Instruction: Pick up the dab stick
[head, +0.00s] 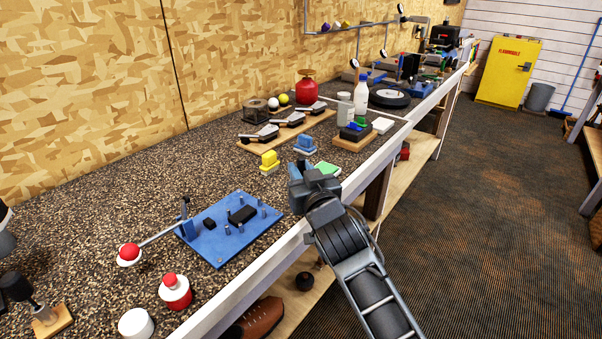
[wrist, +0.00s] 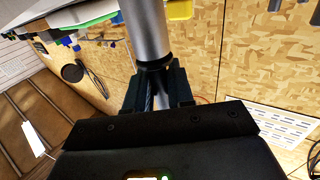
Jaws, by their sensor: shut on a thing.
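My gripper (head: 301,172) is over the front edge of the long workbench in the head view. In the wrist view its two dark fingers (wrist: 156,92) are shut around a grey metallic cylinder, which I take to be the dab stick (wrist: 147,30). The stick has a dark lower part between the fingers and runs up out of the picture. Its far end is not seen. In the head view I cannot make the stick out apart from the gripper.
A blue plate (head: 218,245) with pegs and a red-knobbed lever lies left of my gripper. A red-capped pot (head: 176,295) stands near the edge. Open floor lies right.

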